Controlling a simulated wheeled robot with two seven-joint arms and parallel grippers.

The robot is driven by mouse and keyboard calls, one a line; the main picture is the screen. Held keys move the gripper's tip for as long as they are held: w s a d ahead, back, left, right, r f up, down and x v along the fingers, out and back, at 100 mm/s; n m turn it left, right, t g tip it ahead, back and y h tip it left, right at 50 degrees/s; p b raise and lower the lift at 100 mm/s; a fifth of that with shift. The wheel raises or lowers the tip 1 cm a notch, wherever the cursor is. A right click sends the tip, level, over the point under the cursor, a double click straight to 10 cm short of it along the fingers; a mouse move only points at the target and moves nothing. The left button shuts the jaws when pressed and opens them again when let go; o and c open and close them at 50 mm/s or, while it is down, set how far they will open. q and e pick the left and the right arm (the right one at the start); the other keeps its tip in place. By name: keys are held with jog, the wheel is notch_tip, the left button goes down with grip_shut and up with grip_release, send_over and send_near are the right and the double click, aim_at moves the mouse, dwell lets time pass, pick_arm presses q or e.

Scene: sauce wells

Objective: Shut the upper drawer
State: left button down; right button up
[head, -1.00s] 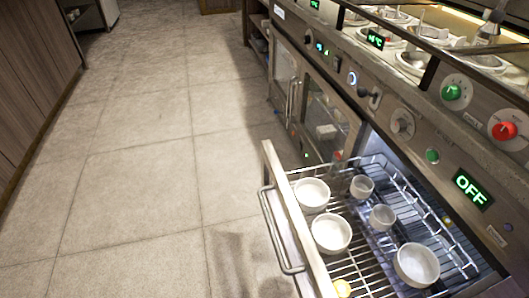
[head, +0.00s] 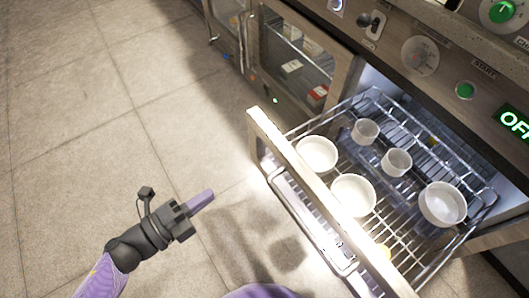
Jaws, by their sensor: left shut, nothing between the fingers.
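The upper drawer (head: 318,215) is pulled out from the steel counter in the head view. Its light front panel faces the floor side, with a metal bar handle (head: 305,222) along it. Its wire rack holds several white bowls, among them a large bowl (head: 442,204) at the right and a bowl (head: 317,154) near the front panel. My left gripper (head: 203,200) is shut and empty. It is over the floor, left of the drawer front and apart from the handle. My right gripper is not in view.
A glass-doored cabinet (head: 290,60) with boxes inside stands beyond the drawer. Above the drawer is a control panel with a knob (head: 420,56), a green button (head: 465,90) and an OFF display (head: 515,122). The tiled floor (head: 90,110) at left is clear.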

pick_arm(q)
jog(key=d+r+m+g+h, duration=0.1)
jog(key=r+m+h, duration=0.1)
jog(key=b, duration=0.4)
send_near(281, 154)
jog(key=x, duration=0.7)
jog(key=shift+w+d, duration=0.15)
jog(key=shift+d, duration=0.05)
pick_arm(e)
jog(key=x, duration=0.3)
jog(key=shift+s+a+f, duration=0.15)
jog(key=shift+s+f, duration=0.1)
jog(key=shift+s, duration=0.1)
pick_arm(q)
jog(key=shift+w+d, duration=0.1)
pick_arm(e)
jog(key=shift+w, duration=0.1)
